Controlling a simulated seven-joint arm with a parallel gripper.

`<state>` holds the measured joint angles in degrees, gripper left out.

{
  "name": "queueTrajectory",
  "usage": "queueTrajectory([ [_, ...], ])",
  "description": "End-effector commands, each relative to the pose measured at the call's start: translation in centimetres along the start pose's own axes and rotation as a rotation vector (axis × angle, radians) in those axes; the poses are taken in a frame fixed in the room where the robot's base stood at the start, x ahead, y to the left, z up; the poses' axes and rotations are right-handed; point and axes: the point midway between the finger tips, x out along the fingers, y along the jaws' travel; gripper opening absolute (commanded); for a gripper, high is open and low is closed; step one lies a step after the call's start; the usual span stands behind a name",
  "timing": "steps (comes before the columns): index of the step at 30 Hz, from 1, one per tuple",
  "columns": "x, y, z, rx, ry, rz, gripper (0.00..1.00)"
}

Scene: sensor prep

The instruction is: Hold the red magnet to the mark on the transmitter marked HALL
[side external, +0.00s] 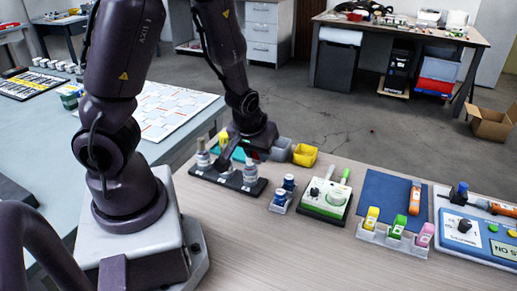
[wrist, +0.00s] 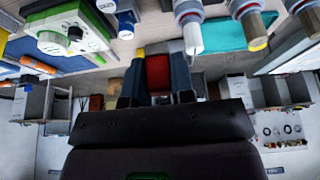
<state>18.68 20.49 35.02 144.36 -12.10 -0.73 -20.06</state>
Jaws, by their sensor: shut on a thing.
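My gripper (wrist: 157,85) is shut on the red magnet (wrist: 157,68), which shows between the two fingers in the wrist view. In the side view my gripper (side external: 232,158) is low over the black rack (side external: 228,180), at its far side, and the magnet cannot be made out there. Transmitters with pale and dark bodies stand upright in the rack, one at the left (side external: 203,156) and one at the right (side external: 250,171). In the wrist view transmitters hang in from the top edge, the nearest (wrist: 191,32) right of the magnet and apart from it. No HALL marking is readable.
Right of the rack stand small blue-capped bottles (side external: 283,195), a green and white device (side external: 326,198), and a holder with yellow, green and pink blocks (side external: 397,226). The wooden table's front is clear.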

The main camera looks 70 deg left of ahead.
Motion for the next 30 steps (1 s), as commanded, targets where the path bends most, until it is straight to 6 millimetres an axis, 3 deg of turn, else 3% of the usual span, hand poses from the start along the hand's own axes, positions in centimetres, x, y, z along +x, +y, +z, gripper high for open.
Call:
queueTrajectory([
  [5,1.6,1.6,-1.3,0.027,0.001,0.009,0.08],
  [13,4.9,8.9,-5.1,0.058,0.001,0.021,0.08],
  [18,5.7,12.6,-6.4,0.051,0.001,0.020,0.08],
  [22,5.4,13.8,-7.0,0.035,0.000,0.014,0.08],
  [30,6.3,13.6,-6.4,0.020,-0.001,0.007,0.08],
])
